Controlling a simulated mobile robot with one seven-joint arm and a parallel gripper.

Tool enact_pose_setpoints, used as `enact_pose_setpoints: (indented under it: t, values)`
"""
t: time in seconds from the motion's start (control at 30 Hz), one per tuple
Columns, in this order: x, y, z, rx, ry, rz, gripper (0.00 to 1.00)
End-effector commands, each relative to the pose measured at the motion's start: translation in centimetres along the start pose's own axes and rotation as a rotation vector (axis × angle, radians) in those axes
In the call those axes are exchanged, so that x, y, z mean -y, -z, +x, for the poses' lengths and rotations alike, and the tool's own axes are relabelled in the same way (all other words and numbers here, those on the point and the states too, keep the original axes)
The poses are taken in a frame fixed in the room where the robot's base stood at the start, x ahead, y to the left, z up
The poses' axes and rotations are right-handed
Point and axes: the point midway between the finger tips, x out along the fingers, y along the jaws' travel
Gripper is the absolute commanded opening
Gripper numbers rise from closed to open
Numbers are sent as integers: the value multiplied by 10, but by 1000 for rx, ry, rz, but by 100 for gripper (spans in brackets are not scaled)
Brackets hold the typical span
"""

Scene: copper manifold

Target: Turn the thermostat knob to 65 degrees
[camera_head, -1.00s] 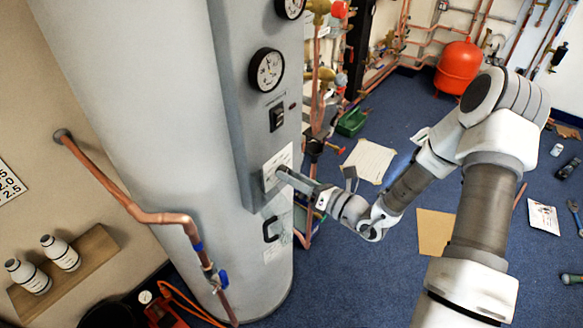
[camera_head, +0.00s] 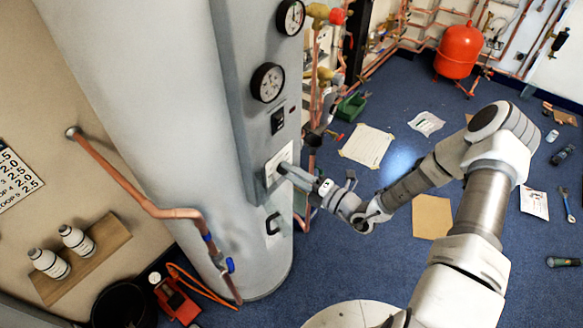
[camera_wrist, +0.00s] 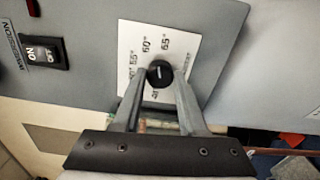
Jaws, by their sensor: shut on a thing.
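The thermostat knob (camera_wrist: 160,73) is a small black round knob with a pale pointer line, on a white dial plate (camera_wrist: 176,34) on the tank's grey panel. In the wrist view, printed marks such as 55, 60 and 65 show around it. The pointer line lies roughly sideways in that picture; I cannot read its exact setting. My gripper (camera_wrist: 160,80) is shut on the knob, a finger on either side. In the head view my gripper (camera_head: 284,170) meets the white plate (camera_head: 279,161), and the knob is hidden behind the fingers.
The panel carries an on/off switch (camera_wrist: 44,52) and gauges (camera_head: 267,82) above the dial. A black handle (camera_head: 273,224) sits below. Papers and tools lie on the blue floor.

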Motion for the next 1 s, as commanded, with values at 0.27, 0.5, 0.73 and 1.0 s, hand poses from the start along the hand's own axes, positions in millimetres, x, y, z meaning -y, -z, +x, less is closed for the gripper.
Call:
enact_pose_setpoints:
  t: [0.27,0.5,0.73,1.0]
  values:
    - [-1,0,0,1,1,185,0]
    - [0,0,0,1,1,271,0]
    - [0,0,0,0,0,299,0]
    - [0,0,0,0,1,302,0]
